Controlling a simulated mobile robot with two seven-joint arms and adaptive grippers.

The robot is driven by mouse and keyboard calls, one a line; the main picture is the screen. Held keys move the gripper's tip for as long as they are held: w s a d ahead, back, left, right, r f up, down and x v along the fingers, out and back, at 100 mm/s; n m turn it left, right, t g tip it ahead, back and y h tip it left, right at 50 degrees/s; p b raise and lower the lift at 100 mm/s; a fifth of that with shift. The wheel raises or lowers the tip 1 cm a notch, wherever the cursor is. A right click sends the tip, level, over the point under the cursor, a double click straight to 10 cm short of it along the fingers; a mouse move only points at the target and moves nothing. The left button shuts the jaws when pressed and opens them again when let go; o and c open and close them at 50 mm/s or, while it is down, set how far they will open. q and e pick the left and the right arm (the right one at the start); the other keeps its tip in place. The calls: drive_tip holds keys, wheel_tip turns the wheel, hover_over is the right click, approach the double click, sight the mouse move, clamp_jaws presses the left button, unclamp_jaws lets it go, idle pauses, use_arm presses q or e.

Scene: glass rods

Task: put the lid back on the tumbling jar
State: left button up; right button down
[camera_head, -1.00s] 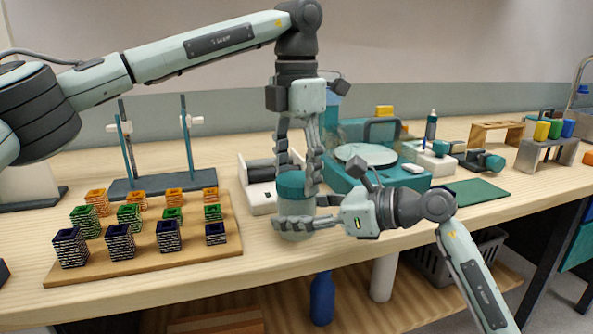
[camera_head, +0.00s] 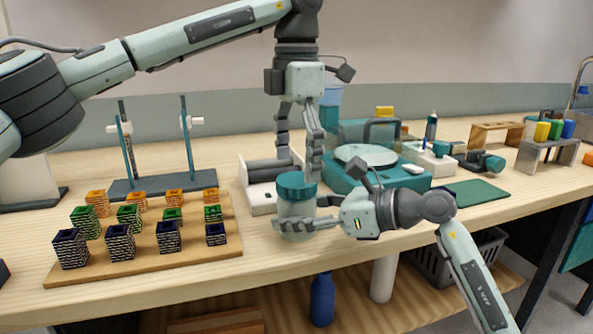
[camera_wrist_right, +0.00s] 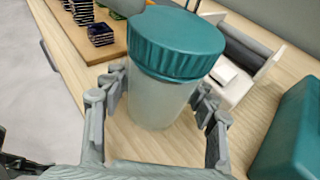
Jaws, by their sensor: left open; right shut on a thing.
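The tumbling jar (camera_head: 297,212) is a clear, frosted container near the table's front edge. It also shows in the right wrist view (camera_wrist_right: 155,103). The teal ribbed lid (camera_head: 296,186) sits on top of the jar and looks level; the right wrist view shows it too (camera_wrist_right: 178,42). My right gripper (camera_head: 293,225) is shut around the jar's body below the lid, with a finger on each side in the right wrist view (camera_wrist_right: 155,105). My left gripper (camera_head: 300,165) points down just above the lid, open, its fingers spread and apparently clear of the lid's sides.
A white tumbler base with dark rollers (camera_head: 262,199) stands behind the jar. A teal machine with a round plate (camera_head: 365,155) is behind right. A wooden board (camera_head: 190,253) with striped blocks lies left. A green mat (camera_head: 468,193) lies right.

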use_arm(q)
wheel_tip(320, 180, up, 10)
drive_tip(key=shift+f, duration=0.2)
use_arm(e)
drive_tip(key=shift+c, duration=2.1)
unclamp_jaws()
drive_tip(key=shift+d, duration=0.1)
drive_tip(key=v, duration=1.1)
drive_tip(key=shift+s+d+r, duration=0.2)
drive_tip(key=shift+d, duration=0.1)
